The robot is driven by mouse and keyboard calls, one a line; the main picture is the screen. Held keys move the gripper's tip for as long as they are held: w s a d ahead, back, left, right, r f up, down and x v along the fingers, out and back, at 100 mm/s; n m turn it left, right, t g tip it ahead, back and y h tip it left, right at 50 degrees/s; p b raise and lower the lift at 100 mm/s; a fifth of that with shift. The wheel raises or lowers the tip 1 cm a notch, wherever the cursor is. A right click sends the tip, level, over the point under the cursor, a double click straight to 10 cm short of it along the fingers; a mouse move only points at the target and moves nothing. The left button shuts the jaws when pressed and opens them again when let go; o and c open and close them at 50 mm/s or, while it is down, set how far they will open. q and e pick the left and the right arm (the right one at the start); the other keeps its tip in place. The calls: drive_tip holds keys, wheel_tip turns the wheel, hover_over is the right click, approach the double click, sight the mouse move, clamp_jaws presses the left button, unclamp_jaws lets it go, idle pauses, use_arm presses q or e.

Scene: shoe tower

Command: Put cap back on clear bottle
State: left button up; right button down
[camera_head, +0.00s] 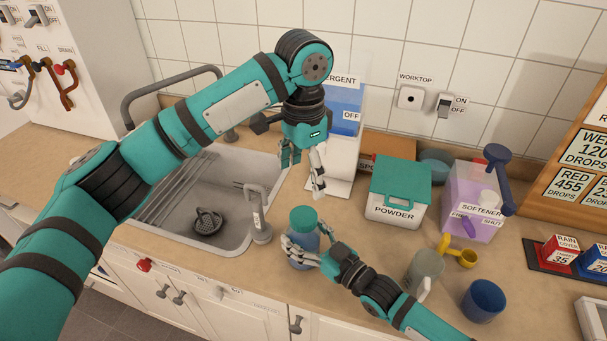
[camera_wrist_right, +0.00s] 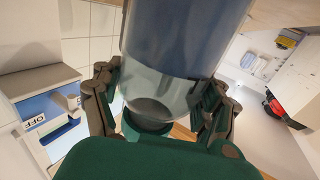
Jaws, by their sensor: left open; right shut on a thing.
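The clear bottle (camera_head: 302,249) holds blue liquid and stands upright near the counter's front edge, below the sink's right corner. A teal cap (camera_head: 303,217) shows at its top; I cannot tell how it is seated. My right gripper (camera_head: 304,256) is shut around the bottle's body from the right. In the right wrist view, the bottle (camera_wrist_right: 180,50) sits between the fingers, its tapered end toward the camera. My left gripper (camera_head: 304,168) is open and empty, above and slightly behind the cap, and apart from it.
The sink (camera_head: 240,225) is left of the bottle, with a grey tap-like post (camera_head: 259,215) close by. The detergent dispenser (camera_head: 346,120) is behind.

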unclamp_jaws()
drive_tip(key=v, duration=1.2)
idle(0.3)
